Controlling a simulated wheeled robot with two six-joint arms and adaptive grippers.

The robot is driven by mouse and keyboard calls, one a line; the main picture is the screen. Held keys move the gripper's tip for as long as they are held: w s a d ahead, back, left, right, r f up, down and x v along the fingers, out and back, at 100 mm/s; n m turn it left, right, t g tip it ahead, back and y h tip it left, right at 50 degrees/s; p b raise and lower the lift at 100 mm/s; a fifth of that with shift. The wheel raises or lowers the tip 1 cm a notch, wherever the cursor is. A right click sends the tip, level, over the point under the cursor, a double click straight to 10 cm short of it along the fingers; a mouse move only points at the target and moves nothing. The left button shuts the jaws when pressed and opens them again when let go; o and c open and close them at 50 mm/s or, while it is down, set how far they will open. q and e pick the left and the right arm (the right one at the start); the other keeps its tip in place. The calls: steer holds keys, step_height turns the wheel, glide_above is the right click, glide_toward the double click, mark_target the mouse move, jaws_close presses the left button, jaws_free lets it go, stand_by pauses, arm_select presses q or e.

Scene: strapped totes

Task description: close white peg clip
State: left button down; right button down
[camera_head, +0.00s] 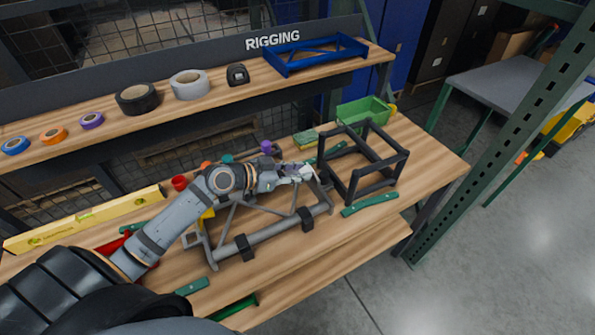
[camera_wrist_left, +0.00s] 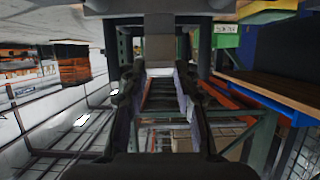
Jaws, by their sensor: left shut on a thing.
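My left gripper (camera_head: 299,173) reaches in from the left over the workbench and is shut on a small white piece at its fingertips, which looks like the white peg clip (camera_head: 307,171). The fingers hide much of it, so I cannot tell how far its jaws are closed. It is at the upper right part of a grey tube frame (camera_head: 270,234) that carries black clips. In the left wrist view the two fingers (camera_wrist_left: 160,95) reach forward with a pale patch between them. My right gripper is not in view.
A black cube frame (camera_head: 357,187) stands close to the right of my gripper. A green strip (camera_head: 370,204) lies before it, and a green bin (camera_head: 364,111) is behind. A yellow level (camera_head: 85,217) lies at left. Tape rolls and a blue tray (camera_head: 315,56) sit on the shelf.

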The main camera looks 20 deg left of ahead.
mark_target(310, 167)
arm_select(q)
steer(key=shift+w+d+r+g+y+p, duration=0.15)
steer(key=shift+r+g+p, duration=0.15)
steer(key=shift+p, duration=0.25)
steer(key=shift+w+d+r+g+y+p, duration=0.1)
steer(key=shift+w+r+g+y+p, duration=0.1)
steer(key=shift+r+p, duration=0.3)
steer(key=w+g+y+p, duration=0.1)
steer(key=p, duration=0.2)
steer(key=d+r+g+y+p, duration=0.1)
steer(key=g+p, duration=0.1)
steer(key=p, duration=0.1)
steer(key=shift+w+d+r+y, duration=0.25)
steer(key=shift+w+d, duration=0.05)
steer(key=shift+w, duration=0.1)
steer(key=shift+w+d+g+y+p, duration=0.2)
steer(key=shift+w+g+y+p, duration=0.3)
steer(key=shift+p, duration=0.6)
steer(key=shift+s+f+g, duration=0.1)
steer(key=shift+f+g, duration=0.1)
steer(key=shift+g, duration=0.1)
steer(key=c, duration=1)
jaws_free()
